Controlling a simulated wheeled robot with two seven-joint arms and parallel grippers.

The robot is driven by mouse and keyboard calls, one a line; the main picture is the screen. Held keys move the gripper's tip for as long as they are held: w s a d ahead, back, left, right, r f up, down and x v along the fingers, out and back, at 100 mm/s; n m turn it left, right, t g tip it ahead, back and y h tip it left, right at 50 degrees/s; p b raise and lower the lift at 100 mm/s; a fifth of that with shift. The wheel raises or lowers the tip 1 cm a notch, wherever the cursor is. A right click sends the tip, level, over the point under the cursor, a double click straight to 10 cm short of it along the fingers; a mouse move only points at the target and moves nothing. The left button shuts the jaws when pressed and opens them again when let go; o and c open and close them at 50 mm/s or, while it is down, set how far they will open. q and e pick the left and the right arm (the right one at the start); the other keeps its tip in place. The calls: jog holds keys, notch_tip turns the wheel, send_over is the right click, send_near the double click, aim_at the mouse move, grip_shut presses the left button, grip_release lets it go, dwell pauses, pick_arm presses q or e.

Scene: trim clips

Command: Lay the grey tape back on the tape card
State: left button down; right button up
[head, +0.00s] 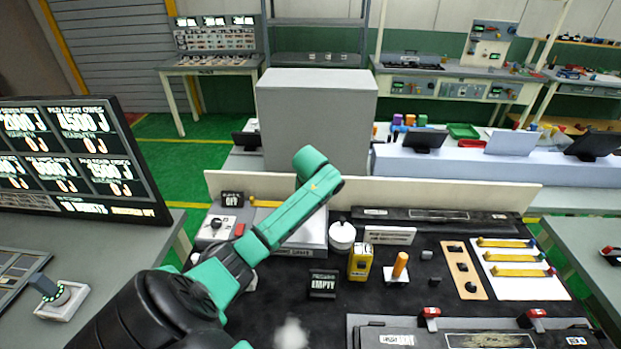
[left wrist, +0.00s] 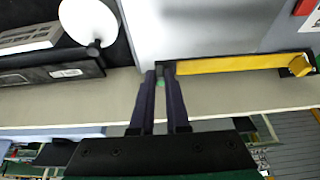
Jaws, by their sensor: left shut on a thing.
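The grey tape (left wrist: 225,65), a yellow strip with a grey end, lies along the pale back board in the left wrist view. It also shows in the head view (head: 265,203), partly hidden behind my left arm. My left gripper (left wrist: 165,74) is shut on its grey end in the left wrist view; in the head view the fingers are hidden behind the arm. The white tape card (head: 532,288) lies at the right of the dark bench and holds three yellow tapes with blue, green and red ends; its near part is bare. My right gripper is not in view.
A white round pot (head: 342,236), a yellow box (head: 360,262) and an orange peg on a white base (head: 400,266) stand mid-bench. A tan strip (head: 465,270) lies left of the card. The pale board (head: 450,193) edges the bench's back.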

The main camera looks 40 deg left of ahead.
pick_arm(q)
jog(key=f, duration=0.3)
jog(key=shift+w+b, duration=0.3)
jog(key=shift+w, duration=0.05)
jog(key=f, duration=0.1)
jog(key=s+f+b, duration=0.1)
jog(key=f, duration=0.1)
jog(key=shift+w+f, duration=0.15)
jog(key=shift+f, duration=0.1)
jog(key=shift+w+f+b, duration=0.1)
jog(key=shift+f+b, duration=0.05)
jog(key=shift+b, duration=0.15)
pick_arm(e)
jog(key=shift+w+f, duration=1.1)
pick_arm(q)
jog(key=c, duration=0.8)
grip_release()
jog(key=shift+c, duration=0.2)
